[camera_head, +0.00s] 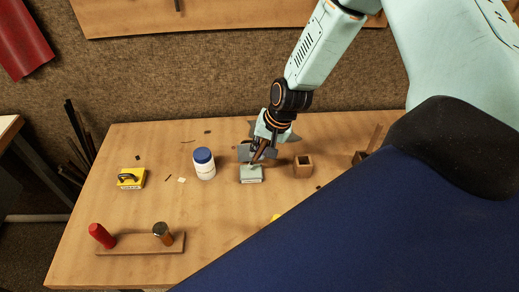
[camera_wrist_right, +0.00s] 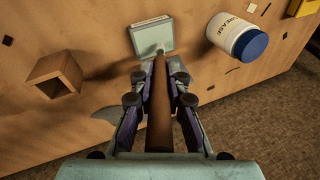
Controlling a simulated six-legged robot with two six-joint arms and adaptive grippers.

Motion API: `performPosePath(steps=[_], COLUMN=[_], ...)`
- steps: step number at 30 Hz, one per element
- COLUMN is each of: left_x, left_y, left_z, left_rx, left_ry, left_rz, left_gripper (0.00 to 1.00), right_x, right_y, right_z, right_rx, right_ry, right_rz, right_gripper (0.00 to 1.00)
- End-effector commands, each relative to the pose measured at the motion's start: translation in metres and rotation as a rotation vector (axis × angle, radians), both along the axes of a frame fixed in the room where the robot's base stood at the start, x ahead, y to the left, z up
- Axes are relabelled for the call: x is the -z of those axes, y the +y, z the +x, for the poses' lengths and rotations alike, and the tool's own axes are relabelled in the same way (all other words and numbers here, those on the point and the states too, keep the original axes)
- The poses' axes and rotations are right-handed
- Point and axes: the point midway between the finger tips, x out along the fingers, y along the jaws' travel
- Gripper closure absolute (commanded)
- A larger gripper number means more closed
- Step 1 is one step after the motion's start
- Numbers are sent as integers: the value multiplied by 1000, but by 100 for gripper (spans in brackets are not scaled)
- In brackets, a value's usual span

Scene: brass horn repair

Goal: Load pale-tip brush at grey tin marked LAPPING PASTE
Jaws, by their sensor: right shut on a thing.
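The grey tin (camera_head: 251,174) is a shallow square block on the workbench. In the right wrist view the tin (camera_wrist_right: 152,38) shows a pale green-grey top face and a lettered edge too small to read. My right gripper (camera_head: 259,154) is directly above the tin. It is shut on the brown wooden handle of the brush (camera_wrist_right: 160,100), which points down at the tin. The brush's pale tip (camera_wrist_right: 159,50) appears at or just over the tin's top face; I cannot tell whether it touches. My left gripper is not in view.
A white grease jar with a blue lid (camera_head: 204,164) stands left of the tin. A small wooden open box (camera_head: 302,166) stands to its right. A yellow block with a dark handle (camera_head: 131,178) is at the left. A wooden rack (camera_head: 140,243) holds red and brown-handled tools in front.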

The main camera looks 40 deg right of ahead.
Motion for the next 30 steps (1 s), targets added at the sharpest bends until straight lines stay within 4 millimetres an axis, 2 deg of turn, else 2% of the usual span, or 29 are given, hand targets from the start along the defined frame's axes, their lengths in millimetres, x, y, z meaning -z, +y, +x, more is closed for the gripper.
performPosePath(steps=[1, 21, 30], left_x=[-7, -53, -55], left_y=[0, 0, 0], left_z=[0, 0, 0], left_rx=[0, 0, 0], left_ry=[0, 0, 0], left_rz=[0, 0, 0], left_gripper=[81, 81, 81], right_x=[-8, -53, -55], right_y=[0, 0, 0], right_z=[0, 1, 1], right_rx=[0, 1, 0], right_ry=[-1, -2, -1], right_rz=[0, -1, 0], right_gripper=[100, 100, 100])
